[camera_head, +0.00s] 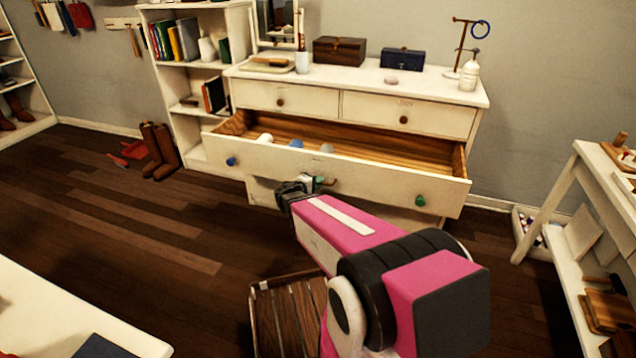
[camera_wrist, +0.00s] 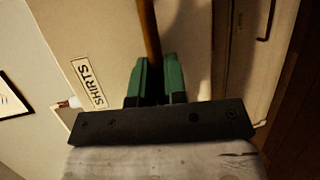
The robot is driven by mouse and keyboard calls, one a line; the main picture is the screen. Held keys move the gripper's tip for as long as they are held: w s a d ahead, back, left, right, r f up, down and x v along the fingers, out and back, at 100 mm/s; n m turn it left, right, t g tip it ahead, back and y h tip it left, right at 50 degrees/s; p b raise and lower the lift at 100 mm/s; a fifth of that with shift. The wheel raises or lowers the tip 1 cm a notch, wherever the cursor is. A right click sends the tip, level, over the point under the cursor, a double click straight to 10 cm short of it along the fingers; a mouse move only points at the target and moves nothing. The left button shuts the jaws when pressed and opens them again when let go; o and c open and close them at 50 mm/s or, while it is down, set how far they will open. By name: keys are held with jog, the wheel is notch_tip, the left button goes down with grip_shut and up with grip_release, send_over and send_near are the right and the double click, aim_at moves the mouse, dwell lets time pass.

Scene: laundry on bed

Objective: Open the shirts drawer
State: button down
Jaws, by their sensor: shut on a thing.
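The dresser (camera_head: 452,118) has a wide drawer (camera_head: 262,158) standing pulled out, its wooden inside showing. My gripper (camera_head: 318,182) is at the middle of this front, partly hidden by my arm. In the wrist view, its green fingers (camera_wrist: 153,80) are shut on a brown bar handle (camera_wrist: 149,35). A SHIRTS label (camera_wrist: 88,82) is on the cream panel beside the handle. I cannot read any label in the head view.
Small white, blue (camera_head: 296,143) and grey items lie in the open drawer. Two small upper drawers (camera_head: 280,101) are shut. A slatted crate (camera_head: 290,305) is on the floor below my arm. A side table (camera_head: 570,190) stands at right.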

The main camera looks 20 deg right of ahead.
jog(key=c, duration=1.2)
grip_release()
jog(key=shift+o, duration=0.2)
jog(key=shift+a, duration=0.1)
jog(key=v, duration=1)
jog(key=shift+a, duration=0.3)
jog(key=shift+s+r, duration=0.1)
jog(key=shift+s, duration=0.05)
jog(key=s+d+f+m+g+y, duration=0.3)
jog(key=s+d+m+g+y, duration=0.25)
jog(key=s+g, duration=0.2)
jog(key=s+a+y, duration=0.1)
jog(key=y, duration=0.1)
jog(key=a+r+m+g+y, duration=0.1)
jog(key=y, duration=0.2)
jog(key=s+a+m+y, duration=0.1)
jog(key=y, duration=0.2)
jog(key=shift+s+r, duration=0.3)
jog(key=shift+s, duration=0.05)
